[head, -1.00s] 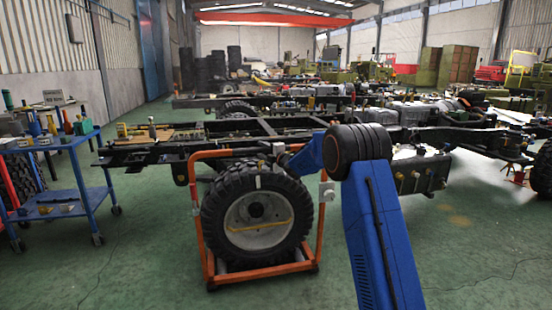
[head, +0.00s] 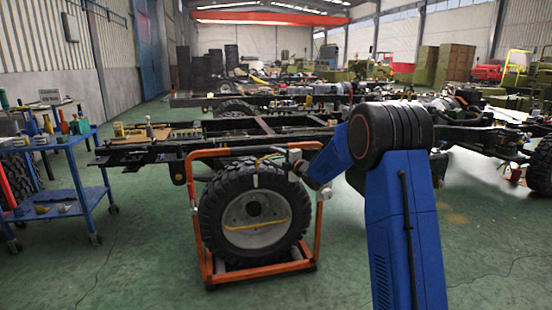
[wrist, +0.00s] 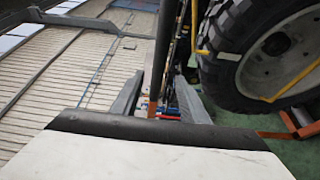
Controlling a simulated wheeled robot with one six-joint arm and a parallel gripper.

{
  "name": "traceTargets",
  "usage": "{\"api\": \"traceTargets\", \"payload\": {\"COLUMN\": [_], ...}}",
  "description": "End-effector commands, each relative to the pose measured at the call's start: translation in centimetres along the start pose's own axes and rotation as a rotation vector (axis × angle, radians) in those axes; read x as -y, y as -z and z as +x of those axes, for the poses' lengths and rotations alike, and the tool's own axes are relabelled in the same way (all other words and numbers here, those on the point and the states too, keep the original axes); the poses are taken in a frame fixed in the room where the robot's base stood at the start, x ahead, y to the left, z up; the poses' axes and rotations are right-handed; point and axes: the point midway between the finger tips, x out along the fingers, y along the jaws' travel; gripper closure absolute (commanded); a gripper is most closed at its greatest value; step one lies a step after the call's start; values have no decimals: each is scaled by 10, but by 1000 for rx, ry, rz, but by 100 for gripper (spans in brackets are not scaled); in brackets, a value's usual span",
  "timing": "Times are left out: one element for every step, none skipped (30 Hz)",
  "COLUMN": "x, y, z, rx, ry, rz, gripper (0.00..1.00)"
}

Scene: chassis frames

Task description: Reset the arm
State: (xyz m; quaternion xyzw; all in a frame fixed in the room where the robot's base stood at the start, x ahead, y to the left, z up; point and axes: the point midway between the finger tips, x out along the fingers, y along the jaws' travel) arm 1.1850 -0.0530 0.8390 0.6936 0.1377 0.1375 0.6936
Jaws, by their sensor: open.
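My blue arm, with a black elbow joint, stands at right of centre in the head view. Its far end reaches left toward the upper right of the orange wheel stand (head: 318,235); the fingers cannot be made out there. In the wrist view my gripper (wrist: 158,106) is open, with its two grey fingers apart and no object held between them. The picture there is tilted, with the large black tyre (wrist: 222,82) to the right of the fingers. The same wheel sits upright in the stand in the head view, its tyre (head: 212,222) facing me.
A truck chassis frame (head: 165,148) stretches behind the wheel. A blue tool trolley (head: 82,190) with tools stands at left. Green floor (head: 140,270) is clear in front. The corrugated wall (wrist: 60,75) fills the left of the wrist view.

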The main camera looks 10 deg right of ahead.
Motion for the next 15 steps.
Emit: {"api": "traceTargets", "payload": {"x": [0, 0, 0, 0, -1, -2, -4, -7, -11, -15, -18, -24, -28, -31, -37], "y": [0, 0, 0, 0, 0, 0, 0, 0, 0, 1, 1, 1, 1, 2, 2], "z": [0, 0, 0, 0, 0, -2, -4, -6, -11, -15, -20, -28, -35, -43, -53], "rx": [0, 0, 0, 0, 2, 6, 11, 18, 32, 44, 60, 82, 101, 120, 147], "ry": [0, 0, 0, 0, 1, 3, 6, 10, 18, 24, 34, 47, 57, 68, 83], "rz": [0, 0, 0, 0, 2, 6, 11, 19, 31, 44, 61, 83, 104, 126, 156], "gripper": [59, 59, 59, 59, 59, 59, 59, 59, 59, 59, 59, 59, 59, 59, 59]}}
